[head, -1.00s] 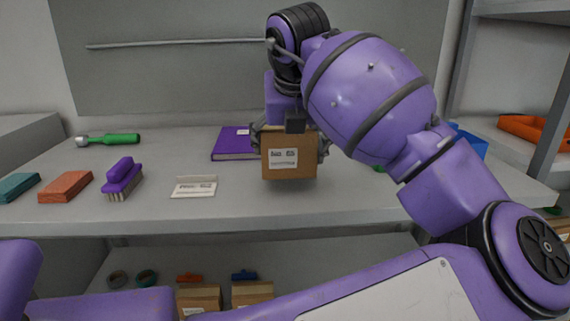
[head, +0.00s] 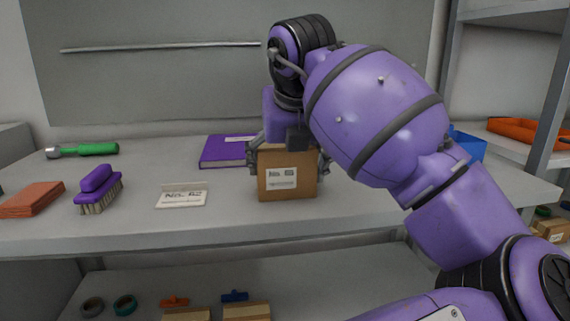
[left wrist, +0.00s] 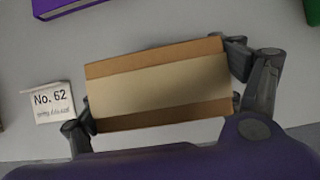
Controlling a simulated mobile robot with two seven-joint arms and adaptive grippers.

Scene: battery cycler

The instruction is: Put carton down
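The brown carton (head: 287,184) has a white label on its front and stands upright at the grey workbench (head: 230,214), near its middle. Its base is at or very close to the bench top; I cannot tell whether it touches. My left gripper (head: 288,160) points down over the carton, with its fingers on two opposite sides. In the left wrist view the carton's top (left wrist: 160,85), with a pale tape band, lies between the fingers, which look closed against it. My right gripper is not in view.
A small card sign (head: 182,195), a purple brush (head: 98,190) and a terracotta block (head: 32,198) lie to the left. A purple book (head: 226,152) is just behind the carton. A green-handled tool (head: 85,150) lies further back. A blue bin (head: 468,145) is at right.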

